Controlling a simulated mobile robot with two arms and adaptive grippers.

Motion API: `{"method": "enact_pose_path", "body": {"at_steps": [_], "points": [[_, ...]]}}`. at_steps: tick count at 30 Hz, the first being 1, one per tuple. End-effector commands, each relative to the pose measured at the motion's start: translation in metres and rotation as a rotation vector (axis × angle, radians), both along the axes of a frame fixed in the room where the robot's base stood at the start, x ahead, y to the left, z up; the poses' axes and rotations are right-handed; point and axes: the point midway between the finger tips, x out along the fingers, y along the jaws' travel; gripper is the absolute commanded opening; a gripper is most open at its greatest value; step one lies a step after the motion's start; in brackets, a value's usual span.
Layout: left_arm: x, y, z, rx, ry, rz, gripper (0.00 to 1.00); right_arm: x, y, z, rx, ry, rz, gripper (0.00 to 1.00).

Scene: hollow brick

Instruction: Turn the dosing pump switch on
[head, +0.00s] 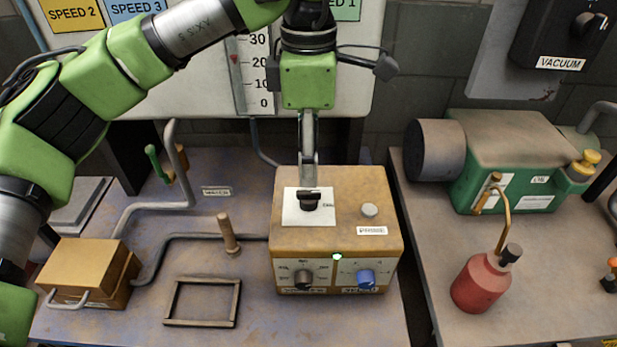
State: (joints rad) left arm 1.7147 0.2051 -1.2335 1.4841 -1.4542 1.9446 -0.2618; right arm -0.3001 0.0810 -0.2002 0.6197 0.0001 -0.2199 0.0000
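A tan control box (258,235) stands on the left bench. On its top is a black rotary knob (310,202) on a white plate; its small label is unreadable. The front has a dark knob (303,279), a blue knob (366,278) and a lit green lamp (337,255). No label clearly reads dosing pump. My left gripper (309,183) points down at the top knob, its fingertips just above or behind it; contact cannot be told. Its fingers show nearly edge-on, so their gap is hidden. My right gripper is not in view.
A grey round button (369,210) sits right of the top knob. A wooden peg (229,235), an empty frame (203,302) and a tan block (85,272) stand left. A red oil can (480,283) and green pump (508,165) are on the right bench. A vacuum switch (586,27) hangs upper right.

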Motion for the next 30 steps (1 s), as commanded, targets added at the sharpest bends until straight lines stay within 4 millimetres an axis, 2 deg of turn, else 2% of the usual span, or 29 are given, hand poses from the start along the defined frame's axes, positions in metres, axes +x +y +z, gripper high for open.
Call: {"method": "enact_pose_path", "body": {"at_steps": [3,7,12,20,23,30], "points": [[0.001,0.000,0.022,-0.001,-0.002,0.002,0.40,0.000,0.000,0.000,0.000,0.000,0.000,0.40],[0.001,0.000,0.037,0.000,-0.001,0.002,0.40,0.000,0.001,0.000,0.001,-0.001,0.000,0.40],[0.000,0.000,0.044,0.000,-0.001,0.000,0.40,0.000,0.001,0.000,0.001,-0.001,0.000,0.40],[0.000,0.000,0.045,0.000,0.000,0.000,0.40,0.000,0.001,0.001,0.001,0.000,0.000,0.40],[0.000,0.000,0.054,0.000,-0.001,0.001,0.40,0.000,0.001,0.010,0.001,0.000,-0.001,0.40],[0.000,0.000,0.098,0.000,-0.001,0.001,0.40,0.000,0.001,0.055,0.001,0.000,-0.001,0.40]]}}
